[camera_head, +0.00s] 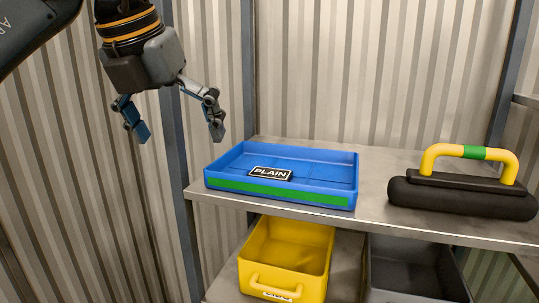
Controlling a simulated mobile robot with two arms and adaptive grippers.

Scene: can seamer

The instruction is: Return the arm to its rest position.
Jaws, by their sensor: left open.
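My left gripper (179,135) is at the upper left, with its fingers spread wide and pointing down. Nothing is between the fingers. It hangs in front of the corrugated wall, up and to the left of the blue tray in the picture, apart from it. My left arm comes in from the top left corner. My right gripper is not in this view.
A shelf (377,167) bears a blue tray (330,160) labelled PLAIN and a black tool (460,197) with a yellow and green handle. A yellow bin (305,285) and a dark bin (415,295) sit below. The shelf has a steel post (178,130) near the gripper.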

